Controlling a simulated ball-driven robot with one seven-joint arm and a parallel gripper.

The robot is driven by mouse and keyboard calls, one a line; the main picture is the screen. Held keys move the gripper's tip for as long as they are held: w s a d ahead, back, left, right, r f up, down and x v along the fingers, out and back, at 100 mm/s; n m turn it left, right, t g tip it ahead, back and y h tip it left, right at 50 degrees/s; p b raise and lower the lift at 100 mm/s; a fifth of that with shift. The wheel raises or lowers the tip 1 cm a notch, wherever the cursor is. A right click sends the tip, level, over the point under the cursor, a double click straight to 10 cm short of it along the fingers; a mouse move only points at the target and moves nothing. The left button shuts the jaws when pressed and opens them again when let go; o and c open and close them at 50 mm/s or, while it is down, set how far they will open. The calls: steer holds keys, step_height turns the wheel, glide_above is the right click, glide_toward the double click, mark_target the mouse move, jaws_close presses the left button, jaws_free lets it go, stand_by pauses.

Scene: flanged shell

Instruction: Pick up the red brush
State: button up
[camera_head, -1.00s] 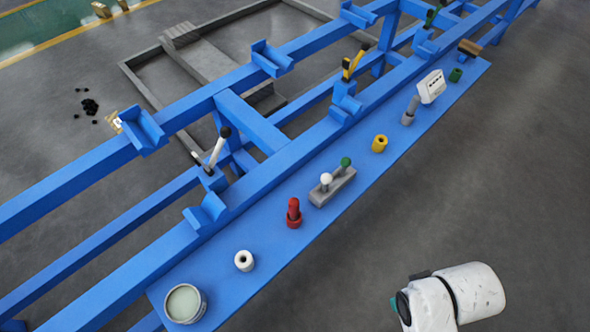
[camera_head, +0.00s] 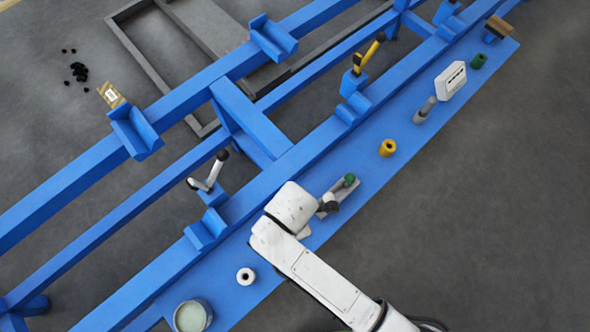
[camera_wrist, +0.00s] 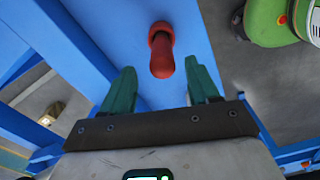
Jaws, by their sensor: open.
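The red brush (camera_wrist: 161,52) shows in the wrist view as a red upright piece with a rounded end and a ring-like collar, standing on the blue shelf. In the head view my white arm hides it. My gripper (camera_wrist: 162,88) is open, with its two green fingers spread and nothing between them. The brush is just ahead of the fingertips, roughly centred between them and apart from both. The gap in depth is hard to judge.
A blue rail (camera_head: 310,150) runs behind the shelf.

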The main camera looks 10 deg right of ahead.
steer(key=shift+s+d+f, duration=0.1)
steer(key=shift+d+f, duration=0.05)
steer(key=shift+f, duration=3.35)
jaws_close()
step_height(320, 180, up, 10)
steer(key=shift+r+p, duration=0.1)
steer(key=shift+p, duration=0.2)
